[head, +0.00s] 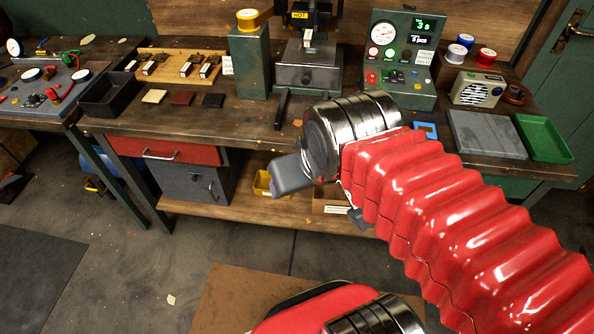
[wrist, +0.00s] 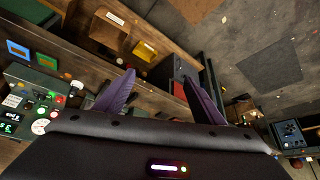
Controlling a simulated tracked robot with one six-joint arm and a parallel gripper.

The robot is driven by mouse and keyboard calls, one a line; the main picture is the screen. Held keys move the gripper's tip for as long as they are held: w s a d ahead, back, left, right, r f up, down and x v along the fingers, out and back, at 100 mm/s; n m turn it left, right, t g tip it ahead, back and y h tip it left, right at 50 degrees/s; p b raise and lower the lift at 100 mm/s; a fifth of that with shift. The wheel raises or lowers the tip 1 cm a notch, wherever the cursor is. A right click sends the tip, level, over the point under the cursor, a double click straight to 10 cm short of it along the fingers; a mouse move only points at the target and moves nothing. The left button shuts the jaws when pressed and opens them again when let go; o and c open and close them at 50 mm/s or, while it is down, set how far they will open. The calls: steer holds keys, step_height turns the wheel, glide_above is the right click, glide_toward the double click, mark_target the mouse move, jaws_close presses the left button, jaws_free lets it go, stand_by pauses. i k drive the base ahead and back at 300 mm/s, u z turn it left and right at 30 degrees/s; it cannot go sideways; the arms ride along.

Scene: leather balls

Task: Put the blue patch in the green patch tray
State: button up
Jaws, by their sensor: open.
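The blue patch (head: 425,125) is a small flat blue square on the bench, right of centre in the head view and partly hidden by my arm. In the head view my gripper (head: 290,177) is in front of the bench, apart from patch and tray.
A grey slab (head: 487,134) lies left of the tray. A green control box (head: 400,60) and a press (head: 308,65) stand behind. Three leather swatches (head: 181,98) and a black tray (head: 110,94) lie left. A yellow bin (head: 263,184) sits on the lower shelf.

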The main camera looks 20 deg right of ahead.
mark_target(540, 140)
steer(key=u, duration=1.05)
steer(key=k, duration=0.55)
steer(key=z, duration=1.4)
steer(key=i, duration=0.5)
steer(key=z, duration=0.05)
